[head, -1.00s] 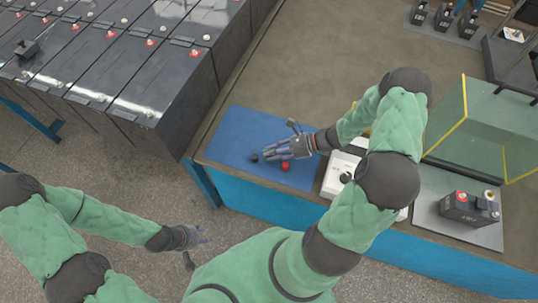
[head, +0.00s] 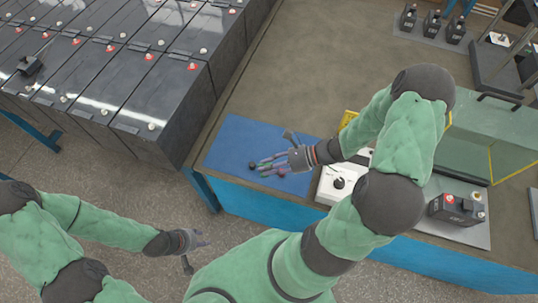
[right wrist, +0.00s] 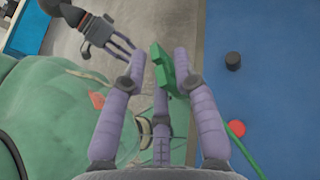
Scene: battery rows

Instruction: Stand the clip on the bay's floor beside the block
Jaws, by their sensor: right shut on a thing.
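A green clip (right wrist: 162,68) with a green lead trailing to the lower right is between the fingers of my right gripper (right wrist: 160,72) in the right wrist view. In the head view my right gripper (head: 280,163) is over the blue mat; the clip is hard to make out there. The block (head: 455,209), dark with a red-topped terminal, stands on a grey floor plate (head: 480,238) in the bay at the right, beside glass panels (head: 490,130). My left gripper (head: 195,241) is empty and open, off the table's front; it also shows in the right wrist view (right wrist: 105,35).
A black cap (right wrist: 233,61) and a red cap (right wrist: 236,128) lie on the blue mat (head: 225,140). A white device (head: 328,187) with a black knob stands between mat and bay. Rows of batteries (head: 165,80) stand left. The table's back middle is clear.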

